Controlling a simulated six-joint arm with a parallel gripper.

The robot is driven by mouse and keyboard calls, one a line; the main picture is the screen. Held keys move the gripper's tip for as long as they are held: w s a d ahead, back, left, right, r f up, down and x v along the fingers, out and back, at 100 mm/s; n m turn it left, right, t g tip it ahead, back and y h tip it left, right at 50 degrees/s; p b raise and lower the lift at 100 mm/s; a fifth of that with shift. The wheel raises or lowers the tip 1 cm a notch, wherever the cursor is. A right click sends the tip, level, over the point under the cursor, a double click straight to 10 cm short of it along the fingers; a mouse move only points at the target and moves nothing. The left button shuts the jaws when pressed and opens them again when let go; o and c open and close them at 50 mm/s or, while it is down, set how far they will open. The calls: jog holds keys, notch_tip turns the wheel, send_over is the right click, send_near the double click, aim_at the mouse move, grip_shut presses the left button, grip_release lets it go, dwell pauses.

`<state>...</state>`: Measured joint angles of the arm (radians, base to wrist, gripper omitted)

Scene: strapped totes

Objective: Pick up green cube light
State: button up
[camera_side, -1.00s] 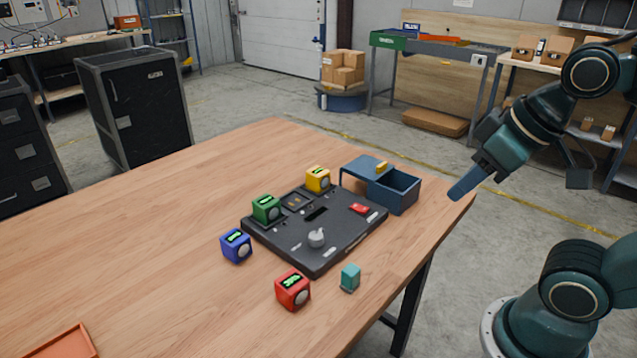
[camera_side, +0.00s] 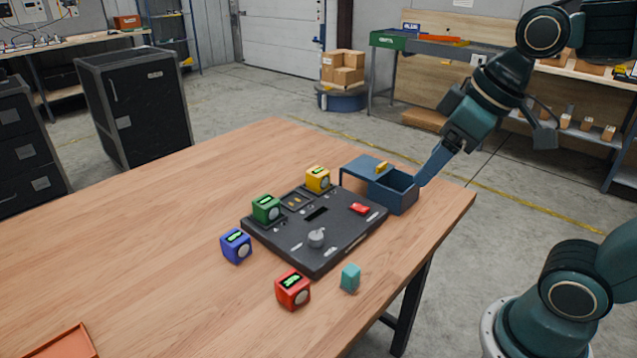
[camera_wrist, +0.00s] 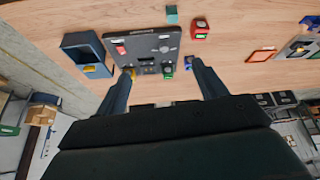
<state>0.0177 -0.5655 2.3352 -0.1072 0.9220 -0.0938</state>
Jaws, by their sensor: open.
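The green cube (camera_side: 266,208) with a lit display sits on the back left corner of the dark panel (camera_side: 345,245). In the wrist view the green cube (camera_wrist: 168,71) shows between my fingers, some distance beyond them. My gripper (camera_side: 424,182) is in the air by the blue box at the table's right edge, well to the right of the green cube. Its two fingers (camera_wrist: 160,80) are spread apart with nothing between them.
A yellow cube (camera_side: 317,179) stands on the panel's back edge. A blue cube (camera_side: 236,245), red cube (camera_side: 292,290) and small teal block (camera_side: 350,277) surround the panel. The open blue box (camera_side: 397,192) is close to my gripper. The table's left side is mostly clear.

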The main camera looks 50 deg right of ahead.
jog(key=w+a+r+n+g+y, duration=0.15)
jog(key=w+n, duration=0.25)
jog(key=w, duration=0.6)
jog(key=n+g+y, duration=0.2)
jog(key=n+g, duration=0.2)
jog(key=n, duration=0.8)
send_over(266, 200)
jog(key=d, duration=0.3)
notch_tip(266, 200, down, 18)
jog(key=shift+a+y, duration=0.1)
jog(key=shift+y, duration=0.15)
jog(key=shift+f, duration=0.1)
jog(key=shift+a+f, duration=0.3)
jog(key=shift+f, duration=0.2)
